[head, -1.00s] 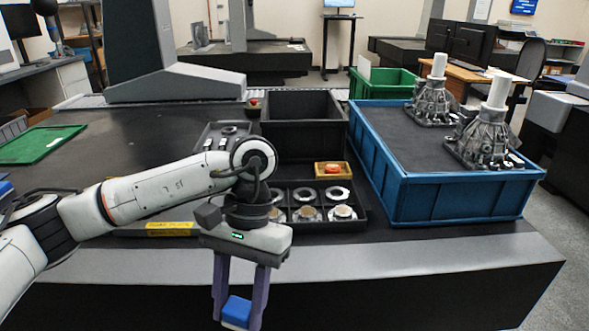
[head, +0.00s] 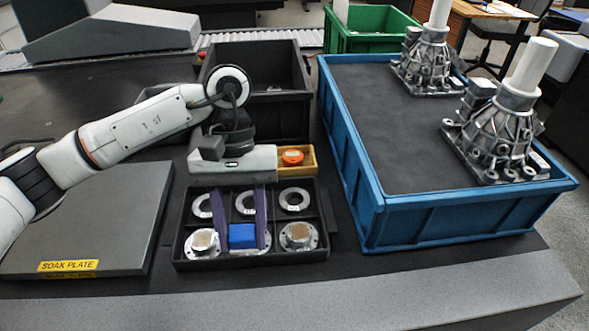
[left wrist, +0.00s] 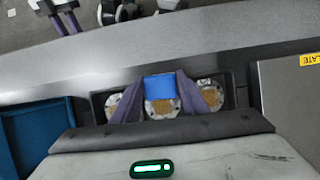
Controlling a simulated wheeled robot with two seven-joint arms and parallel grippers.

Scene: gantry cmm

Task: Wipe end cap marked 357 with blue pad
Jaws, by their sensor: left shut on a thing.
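My left gripper (head: 243,243) points down over the black divided tray (head: 184,262), shut on the blue pad (head: 243,234). The pad is at the front middle compartment. In the left wrist view the pad (left wrist: 158,86) partly covers a round metal end cap with a tan face (left wrist: 161,108). Similar end caps sit in the front left (head: 203,242) and front right (head: 298,236) compartments. Whether the pad touches the middle cap I cannot tell. Small labels show, but I cannot read 357 on any cap.
Ring-shaped parts such as this one (head: 294,199) lie in the tray's back row. Behind it is a yellow box (head: 313,158) with an orange-topped item. A blue crate (head: 450,222) with metal housings stands right. The soak plate (head: 120,215) lies left; a black bin (head: 290,105) stands behind.

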